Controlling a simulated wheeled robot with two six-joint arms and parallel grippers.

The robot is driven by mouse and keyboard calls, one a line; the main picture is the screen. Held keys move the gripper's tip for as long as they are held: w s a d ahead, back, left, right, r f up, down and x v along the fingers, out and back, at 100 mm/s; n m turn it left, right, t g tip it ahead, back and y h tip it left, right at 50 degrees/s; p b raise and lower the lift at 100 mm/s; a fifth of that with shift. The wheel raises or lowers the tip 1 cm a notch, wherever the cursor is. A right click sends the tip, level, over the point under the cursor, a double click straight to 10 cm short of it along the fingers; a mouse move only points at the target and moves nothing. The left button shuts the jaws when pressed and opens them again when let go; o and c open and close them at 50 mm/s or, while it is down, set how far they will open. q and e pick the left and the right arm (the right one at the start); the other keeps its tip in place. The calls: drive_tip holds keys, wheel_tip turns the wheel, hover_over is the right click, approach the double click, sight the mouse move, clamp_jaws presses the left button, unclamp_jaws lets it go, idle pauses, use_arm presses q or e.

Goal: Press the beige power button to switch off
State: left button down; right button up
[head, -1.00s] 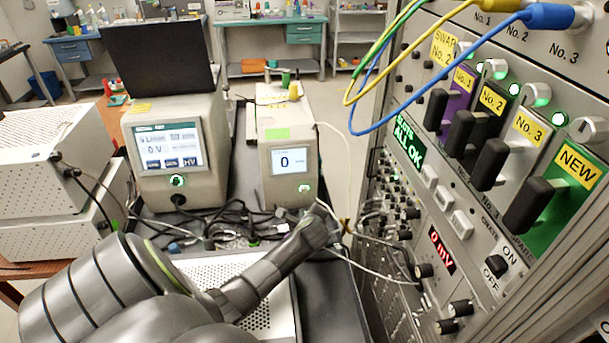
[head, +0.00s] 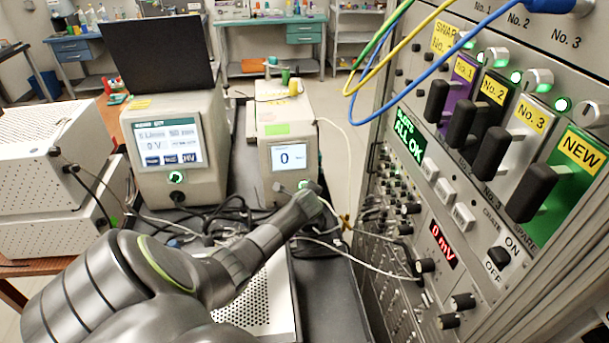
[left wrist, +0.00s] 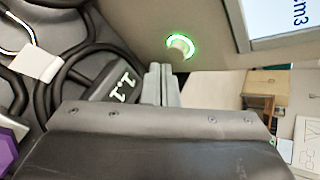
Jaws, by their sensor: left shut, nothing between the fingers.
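The beige power button (left wrist: 179,45) has a glowing green ring and sits on the beige front of the small instrument. In the head view this instrument (head: 270,150) has a screen reading 0, and a little green glow of the button (head: 302,184) shows beside my gripper. My left gripper (head: 313,188) reaches up from the lower left to just in front of the button. In the left wrist view its fingers (left wrist: 161,72) are shut and empty, with their tips just below and left of the button. Whether they touch the panel I cannot tell. My right gripper is out of view.
A larger instrument (head: 168,150) with its own green-lit button stands to the left. Black cables (head: 225,215) lie in front of both. A rack (head: 470,200) with black handles fills the right side, and a thin white cable (head: 349,180) hangs between.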

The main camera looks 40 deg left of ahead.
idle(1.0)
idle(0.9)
use_arm(q)
drive_tip(key=shift+w+a, duration=0.25)
drive_tip(key=shift+a, duration=0.1)
drive_tip(key=shift+w+a+r+p, duration=0.1)
drive_tip(key=shift+w+a+p, duration=0.3)
drive_tip(key=shift+w+a, duration=0.2)
idle(1.1)
drive_tip(key=shift+s, duration=0.1)
drive_tip(key=shift+s+d+p, duration=0.8)
drive_tip(key=shift+d+p, duration=0.1)
drive_tip(key=shift+d, duration=0.05)
